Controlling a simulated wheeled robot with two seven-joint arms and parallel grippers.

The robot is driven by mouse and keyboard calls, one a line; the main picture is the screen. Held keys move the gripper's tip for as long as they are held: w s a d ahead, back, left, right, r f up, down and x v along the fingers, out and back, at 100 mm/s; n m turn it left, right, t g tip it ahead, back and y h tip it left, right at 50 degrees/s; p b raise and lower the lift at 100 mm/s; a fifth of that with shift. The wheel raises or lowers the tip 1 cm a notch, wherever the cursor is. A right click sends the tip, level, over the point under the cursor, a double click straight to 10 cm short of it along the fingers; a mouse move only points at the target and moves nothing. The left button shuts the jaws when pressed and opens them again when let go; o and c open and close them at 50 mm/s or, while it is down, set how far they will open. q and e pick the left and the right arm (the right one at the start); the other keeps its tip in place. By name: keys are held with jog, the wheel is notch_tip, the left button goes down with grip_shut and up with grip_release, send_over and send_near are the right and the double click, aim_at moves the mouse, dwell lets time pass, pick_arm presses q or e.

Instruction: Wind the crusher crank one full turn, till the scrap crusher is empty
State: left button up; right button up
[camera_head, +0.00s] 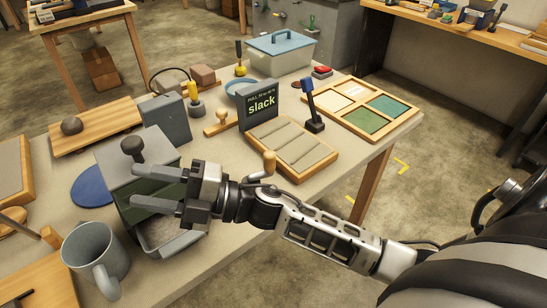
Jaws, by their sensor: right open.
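A grey box with a dark green front (165,200), which looks like the scrap crusher, stands on the bench at left of centre. A dark round knob (132,146) on a short stem shows at its upper left and looks like the crank handle. An open grey tray (185,243) sits low at its front, with speckled grey material inside. My right gripper (136,187) is open and empty, its fingers pointing left across the box's front, below the knob in the picture. The fingers and wrist hide part of the box. I cannot tell whether they touch it. My left gripper is out of view.
A grey mug (96,258) and a blue disc (92,187) stand left of the box. A dark "slack" sign (258,104), a grooved wooden-framed tray (312,160) and a wooden knob (269,160) lie behind my right wrist. A blue-lidded bin (280,48) stands farther back.

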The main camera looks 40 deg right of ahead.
jog(key=s+a+r+n+g+y, duration=0.1)
jog(key=a+n+g, duration=0.1)
jog(key=n+g, duration=0.7)
notch_tip(320, 180, up, 2)
jog(key=n+g+h+b, duration=0.15)
jog(key=n+h, duration=0.85)
jog(key=h, duration=1)
send_over(270, 153)
jog(key=shift+g, duration=0.35)
notch_tip(270, 153, down, 15)
jog(key=shift+f+p, duration=0.15)
jog(key=shift+p, duration=0.7)
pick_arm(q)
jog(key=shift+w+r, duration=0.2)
